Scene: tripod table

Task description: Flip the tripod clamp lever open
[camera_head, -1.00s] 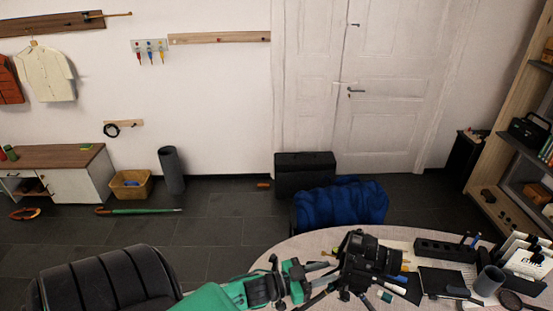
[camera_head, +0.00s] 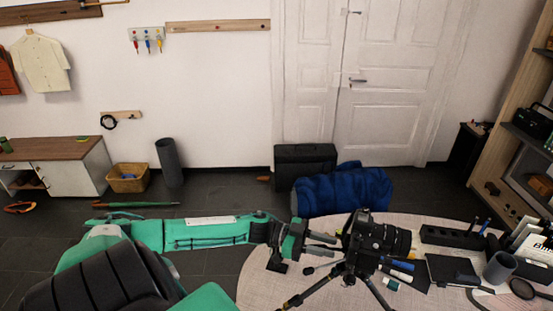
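A black camera (camera_head: 376,236) sits on top of a small black tripod (camera_head: 352,272), whose legs spread over the round table (camera_head: 262,284). A short handle with a dark knob (camera_head: 309,270) sticks out to the left of the tripod head. The clamp lever is too small and dark to make out. My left gripper (camera_head: 338,246) comes in from the left at the height of the tripod head. Its two fingers are apart, with their tips just left of or at the camera mount. I cannot tell whether they touch it. My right gripper is not in view.
A black power strip (camera_head: 452,237), a dark mug (camera_head: 500,267), a magnifier (camera_head: 523,288) and pens crowd the table right of the tripod. A blue rolled bag (camera_head: 343,190) and a black case (camera_head: 305,165) stand behind the table. The table's left part is clear.

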